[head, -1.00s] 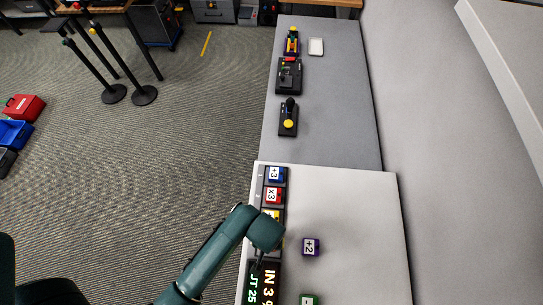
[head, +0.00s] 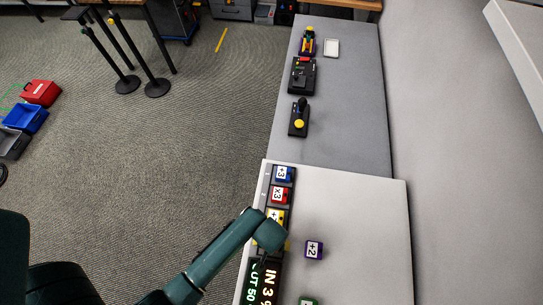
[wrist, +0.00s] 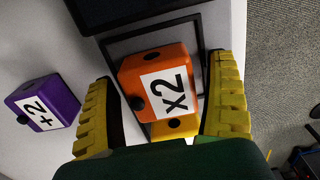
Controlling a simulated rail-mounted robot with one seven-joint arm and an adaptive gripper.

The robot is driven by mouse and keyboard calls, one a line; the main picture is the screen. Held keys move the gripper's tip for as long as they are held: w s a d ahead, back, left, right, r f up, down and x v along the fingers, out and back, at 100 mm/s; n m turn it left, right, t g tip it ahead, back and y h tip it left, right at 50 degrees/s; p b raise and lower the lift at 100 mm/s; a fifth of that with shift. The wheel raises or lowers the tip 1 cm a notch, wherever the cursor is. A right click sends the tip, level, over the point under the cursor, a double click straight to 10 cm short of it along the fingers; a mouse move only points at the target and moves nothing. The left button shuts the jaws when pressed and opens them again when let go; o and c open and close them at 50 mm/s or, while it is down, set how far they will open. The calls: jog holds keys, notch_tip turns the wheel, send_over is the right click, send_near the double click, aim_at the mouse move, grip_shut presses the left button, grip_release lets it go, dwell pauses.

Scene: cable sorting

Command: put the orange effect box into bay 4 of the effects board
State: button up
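The orange effect box (wrist: 150,68), marked x2, sits in a dark-edged bay of the effects board (wrist: 198,42) in the wrist view, beside the yellow box (wrist: 175,128). My gripper (wrist: 163,72) is open, with one yellow finger on each side of the orange box. A gap shows between the right finger and the box. In the head view the board (head: 265,188) holds the blue box (head: 284,174), the red box (head: 280,196) and the yellow box (head: 276,216) in a row. My arm mostly hides the fourth bay there.
The purple +2 box (head: 314,250) lies loose on the white table (head: 360,220), right of my arm. A green box (head: 309,301) is at the lower picture edge. A lit display (head: 264,282) adjoins the board. Joysticks stand on the far grey table (head: 345,110).

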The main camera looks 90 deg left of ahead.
notch_tip(320, 180, up, 12)
jog(key=p, duration=0.1)
jog(key=shift+r+p, duration=0.15)
jog(key=shift+p, duration=0.15)
dwell(0.6)
